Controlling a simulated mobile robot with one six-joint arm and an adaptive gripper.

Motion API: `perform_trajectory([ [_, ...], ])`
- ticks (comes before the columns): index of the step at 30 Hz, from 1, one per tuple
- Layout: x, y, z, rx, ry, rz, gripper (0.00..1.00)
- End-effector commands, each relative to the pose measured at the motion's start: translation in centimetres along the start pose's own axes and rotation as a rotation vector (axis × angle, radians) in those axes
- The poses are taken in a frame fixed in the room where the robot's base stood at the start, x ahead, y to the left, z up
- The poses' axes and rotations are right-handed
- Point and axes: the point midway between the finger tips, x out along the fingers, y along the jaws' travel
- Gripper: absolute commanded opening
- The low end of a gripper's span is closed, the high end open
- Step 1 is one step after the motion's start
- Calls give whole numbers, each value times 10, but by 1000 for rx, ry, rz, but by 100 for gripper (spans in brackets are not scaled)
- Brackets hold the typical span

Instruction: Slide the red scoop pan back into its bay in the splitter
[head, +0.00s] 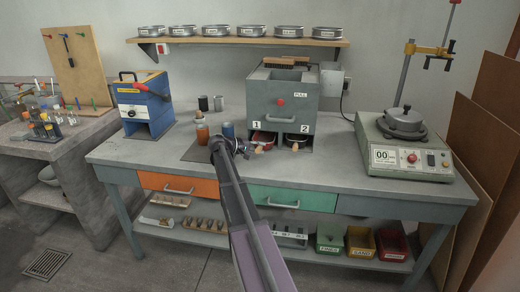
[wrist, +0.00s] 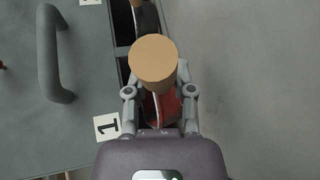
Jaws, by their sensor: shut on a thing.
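The grey splitter (head: 283,100) stands on the bench with two bays at its foot, labelled 1 and 2. The red scoop pan (head: 263,137) is at bay 1, with its wooden handle pointing out to the front. My gripper (head: 245,149) is shut on the red pan's handle in front of bay 1. In the wrist view, the round handle end (wrist: 153,58) stands between the fingers (wrist: 158,88), with the red pan (wrist: 166,106) partly hidden behind it. How deep the pan sits is unclear. Label 1 (wrist: 106,126) is beside it.
A second, dark pan (wrist: 147,20) with a wooden handle is in bay 2. The bench front between is clear.

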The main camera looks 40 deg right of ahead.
Motion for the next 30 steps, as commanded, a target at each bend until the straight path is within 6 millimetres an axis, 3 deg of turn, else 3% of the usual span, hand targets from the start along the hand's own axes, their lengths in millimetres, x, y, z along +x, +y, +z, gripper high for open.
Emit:
perform_trajectory([
  [3, 0, 0, 0, 1, 0, 1, 0],
  [4, 0, 0, 0, 1, 0, 1, 38],
  [7, 0, 0, 0, 1, 0, 1, 68],
  [8, 0, 0, 0, 1, 0, 1, 72],
  [22, -1, 0, 2, 0, -1, -1, 72],
  [30, -10, -2, 17, 0, -1, 0, 72],
])
